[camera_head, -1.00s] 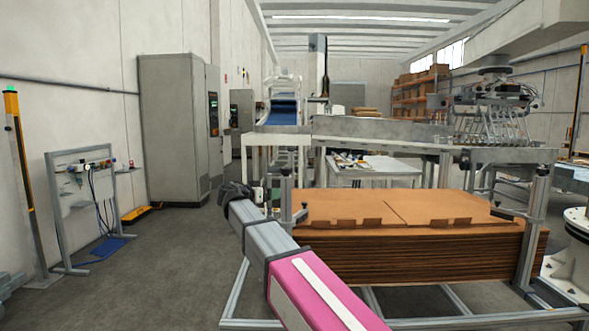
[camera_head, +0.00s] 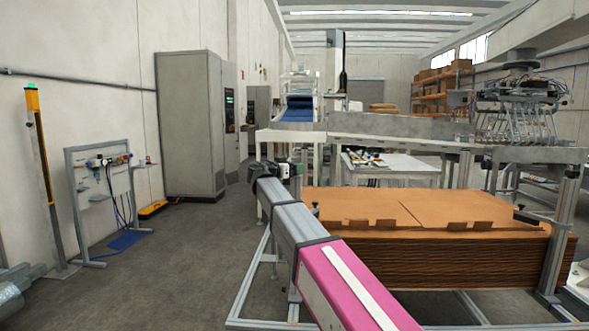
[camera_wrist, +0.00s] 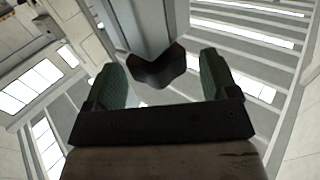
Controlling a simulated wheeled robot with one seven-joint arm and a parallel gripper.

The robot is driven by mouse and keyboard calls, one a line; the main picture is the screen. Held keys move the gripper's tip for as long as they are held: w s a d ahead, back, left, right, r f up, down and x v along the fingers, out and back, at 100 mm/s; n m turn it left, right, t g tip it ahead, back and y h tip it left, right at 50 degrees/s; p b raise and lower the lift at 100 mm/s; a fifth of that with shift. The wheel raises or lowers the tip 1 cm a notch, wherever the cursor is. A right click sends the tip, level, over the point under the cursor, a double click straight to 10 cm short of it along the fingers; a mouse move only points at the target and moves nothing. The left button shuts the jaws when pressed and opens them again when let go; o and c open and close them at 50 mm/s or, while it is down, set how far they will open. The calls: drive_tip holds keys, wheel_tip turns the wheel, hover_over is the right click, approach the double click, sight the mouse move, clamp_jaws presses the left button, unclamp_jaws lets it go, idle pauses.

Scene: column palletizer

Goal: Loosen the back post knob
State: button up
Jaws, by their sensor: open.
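In the wrist view a grey post (camera_wrist: 150,22) comes down from the top, with a dark, notched piece that looks like the knob (camera_wrist: 157,69) at its end. My gripper (camera_wrist: 160,62) is open, its green fingers on either side of this dark piece with gaps showing. I cannot tell its depth between the fingers. In the head view my gripper (camera_head: 270,172) is at the far-left corner of the magazine, beside the top of a grey post (camera_head: 296,182). The knob there is hidden or too small to tell.
A stack of brown cardboard sheets (camera_head: 430,255) fills the magazine right of my arm. Another grey post (camera_head: 562,230) stands at its right. A grey conveyor frame (camera_head: 400,128) and white table (camera_head: 395,170) are behind. Open floor (camera_head: 190,250) lies to the left.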

drive_tip(key=shift+w+d, duration=0.4)
drive_tip(key=c, duration=0.9)
drive_tip(key=shift+s, duration=0.1)
drive_tip(key=shift+s+d+n+t+y, duration=0.15)
drive_tip(key=shift+n+t+y, duration=1.1)
drive_tip(key=shift+y, duration=0.35)
drive_tip(key=shift+n+t+y, duration=0.95)
drive_tip(key=shift+n+y, duration=0.8)
drive_tip(key=shift+y, duration=1.05)
